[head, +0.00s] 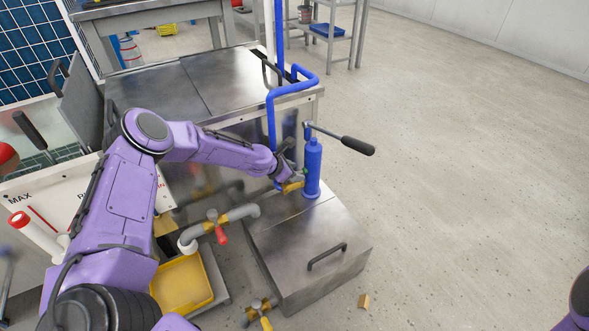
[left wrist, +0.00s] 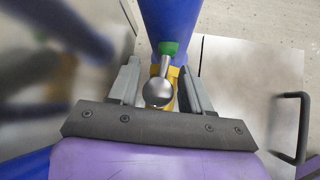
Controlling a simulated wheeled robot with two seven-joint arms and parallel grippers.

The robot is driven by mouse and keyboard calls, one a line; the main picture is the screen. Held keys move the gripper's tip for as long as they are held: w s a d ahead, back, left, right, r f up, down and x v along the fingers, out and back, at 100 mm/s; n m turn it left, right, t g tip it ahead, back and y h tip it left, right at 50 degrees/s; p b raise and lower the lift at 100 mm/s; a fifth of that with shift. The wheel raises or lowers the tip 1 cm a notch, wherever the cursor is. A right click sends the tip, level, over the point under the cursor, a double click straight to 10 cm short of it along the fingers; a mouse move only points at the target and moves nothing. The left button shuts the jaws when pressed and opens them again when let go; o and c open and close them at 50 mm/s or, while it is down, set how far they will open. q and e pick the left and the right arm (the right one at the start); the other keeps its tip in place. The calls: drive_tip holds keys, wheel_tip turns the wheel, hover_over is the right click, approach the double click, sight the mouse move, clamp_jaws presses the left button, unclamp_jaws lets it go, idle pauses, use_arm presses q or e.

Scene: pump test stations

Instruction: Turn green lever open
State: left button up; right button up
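The green lever shows in the left wrist view as a green collar (left wrist: 168,48) with a short metal stem and a round metal knob (left wrist: 158,93). It is on the side of an upright blue pump cylinder (head: 312,168), above a yellow part (left wrist: 172,72). My left gripper (head: 292,178) is at the left side of the cylinder in the head view. In the left wrist view its two grey fingers (left wrist: 159,66) stand apart on either side of the stem and knob, with gaps visible. My right gripper is not in view.
A black-gripped pump handle (head: 357,146) sticks out right from the cylinder top. Blue pipes (head: 270,118) rise beside it at the metal bench (head: 190,85). A metal box (head: 300,260) with a handle lies below. A red-levered pipe valve (head: 221,234) is at left. Floor at right is clear.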

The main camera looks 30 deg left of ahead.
use_arm(q)
drive_tip(key=shift+w+d+r, duration=0.15)
drive_tip(key=shift+d, duration=0.1)
drive_tip(key=shift+a+r, duration=0.1)
drive_tip(key=shift+r, duration=0.25)
drive_tip(key=p+v, duration=0.5)
drive_tip(key=v, duration=0.5)
drive_tip(key=shift+s+f, duration=0.2)
drive_tip(key=shift+s, duration=0.05)
